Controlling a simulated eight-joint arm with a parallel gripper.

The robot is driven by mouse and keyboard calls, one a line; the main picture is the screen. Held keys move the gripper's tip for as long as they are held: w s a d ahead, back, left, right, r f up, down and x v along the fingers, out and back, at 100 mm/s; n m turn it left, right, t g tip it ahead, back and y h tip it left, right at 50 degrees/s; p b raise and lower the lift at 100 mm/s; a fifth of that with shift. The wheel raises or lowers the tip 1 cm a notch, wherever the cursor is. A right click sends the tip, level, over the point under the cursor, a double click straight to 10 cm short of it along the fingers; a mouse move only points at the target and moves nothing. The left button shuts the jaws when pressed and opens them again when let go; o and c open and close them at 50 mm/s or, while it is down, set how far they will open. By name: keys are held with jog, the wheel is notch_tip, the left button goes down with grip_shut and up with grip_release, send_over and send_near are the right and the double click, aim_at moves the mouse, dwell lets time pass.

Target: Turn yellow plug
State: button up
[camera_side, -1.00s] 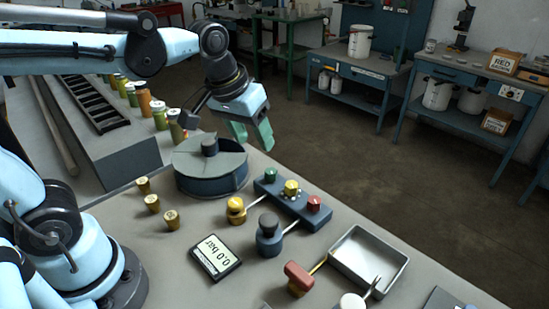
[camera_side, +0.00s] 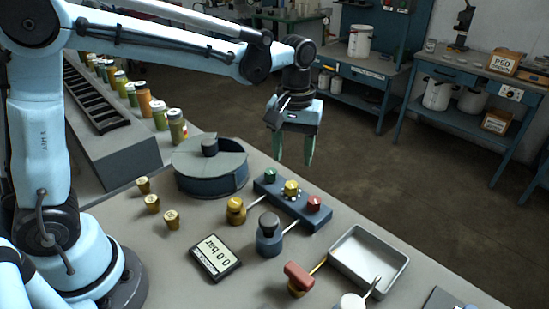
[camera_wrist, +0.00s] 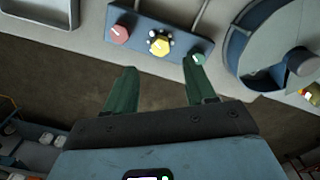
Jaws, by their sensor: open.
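The yellow plug (camera_side: 291,187) sits in the middle of a blue block (camera_side: 268,187), between a green knob (camera_side: 270,174) and a red knob (camera_side: 314,203). In the wrist view the yellow plug (camera_wrist: 159,44) looks hexagonal, with small white and dark spots around it. My gripper (camera_side: 294,160) points down with its green fingers apart and nothing between them. It is above and behind the block in the side view. In the wrist view my gripper (camera_wrist: 160,75) has its fingers short of the plug, the right finger close to the green knob (camera_wrist: 198,58) in the picture.
A round dark drum (camera_side: 210,165) with a knob on top stands left of the block.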

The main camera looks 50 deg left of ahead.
aim_at(291, 184)
notch_tip(291, 184, down, 8)
jog(key=shift+f, duration=0.1)
dwell(0.4)
grip_shut()
jog(key=shift+m, duration=0.4)
jog(key=m, duration=0.5)
jog(key=shift+m, duration=0.3)
jog(key=m, duration=0.5)
jog(key=shift+a, duration=0.1)
jog(key=shift+m, duration=0.3)
